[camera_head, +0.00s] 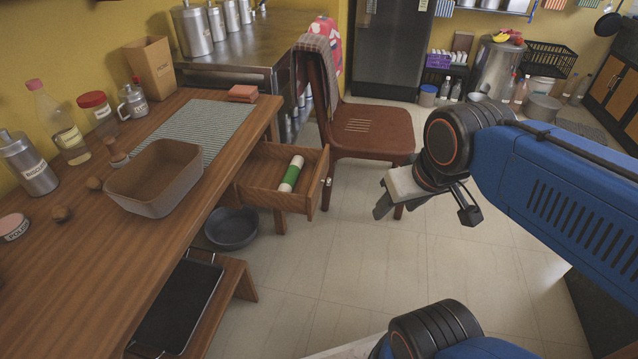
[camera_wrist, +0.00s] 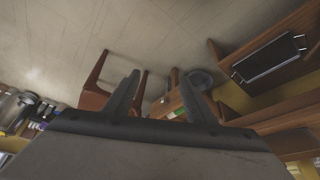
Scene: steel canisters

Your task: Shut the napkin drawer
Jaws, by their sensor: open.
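The wooden drawer (camera_head: 283,178) under the table is pulled open towards the right in the head view. A green and white roll (camera_head: 291,174) lies in it. My gripper (camera_head: 404,213) is in the air to the right of the drawer, apart from it, open with nothing between its fingers. In the wrist view my gripper's two fingers (camera_wrist: 160,95) are spread. The drawer (camera_wrist: 170,103) shows between them, farther off and partly hidden by the right finger. No napkins can be made out.
A brown chair (camera_head: 372,130) stands just behind the drawer. A dark bowl (camera_head: 232,229) is on the floor below it. The wooden table (camera_head: 60,275) holds a brown basin (camera_head: 155,178) and jars. The tiled floor in front of the drawer is clear.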

